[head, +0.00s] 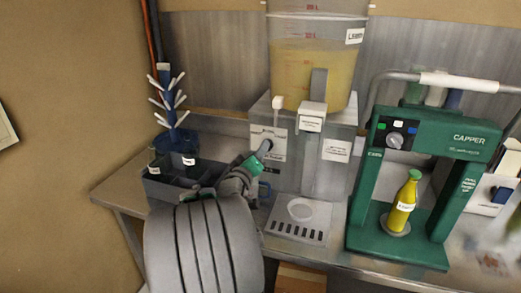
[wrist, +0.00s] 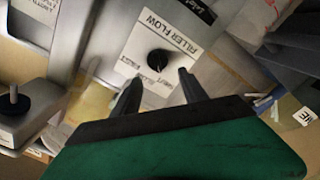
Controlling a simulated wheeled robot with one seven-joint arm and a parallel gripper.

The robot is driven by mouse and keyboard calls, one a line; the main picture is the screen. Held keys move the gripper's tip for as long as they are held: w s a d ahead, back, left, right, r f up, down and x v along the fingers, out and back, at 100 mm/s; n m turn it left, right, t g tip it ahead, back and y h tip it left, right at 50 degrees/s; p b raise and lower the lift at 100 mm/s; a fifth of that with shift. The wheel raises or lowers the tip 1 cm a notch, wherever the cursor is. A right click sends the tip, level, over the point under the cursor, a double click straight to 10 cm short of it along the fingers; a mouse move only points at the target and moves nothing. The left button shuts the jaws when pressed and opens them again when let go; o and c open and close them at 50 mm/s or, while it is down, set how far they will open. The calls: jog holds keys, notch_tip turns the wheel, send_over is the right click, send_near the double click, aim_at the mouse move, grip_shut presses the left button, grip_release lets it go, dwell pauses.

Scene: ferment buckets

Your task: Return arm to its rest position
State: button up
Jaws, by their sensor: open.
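My arm reaches up from the bottom of the head view, and its grey rounded links hide part of the bench. My gripper (head: 264,149) is in front of the left side of the grey filler (head: 301,175). In the wrist view my gripper (wrist: 160,82) is open, with two dark fingers apart and nothing held. A black knob (wrist: 159,61) on a white filler flow label (wrist: 165,40) shows just beyond and between the fingertips. I cannot tell whether the fingers touch it.
The green capper (head: 361,190) stands right of the filler, holding a yellow bottle (head: 402,208) with a green top. A clear bucket (head: 300,70) of yellow liquid sits on the filler. A grey crate (head: 160,190) and a blue bottle tree (head: 166,110) stand at left.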

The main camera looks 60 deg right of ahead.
jog(key=shift+s+a, duration=0.15)
jog(key=shift+a, duration=0.85)
jog(key=shift+s+a, duration=0.15)
jog(key=shift+a, duration=0.8)
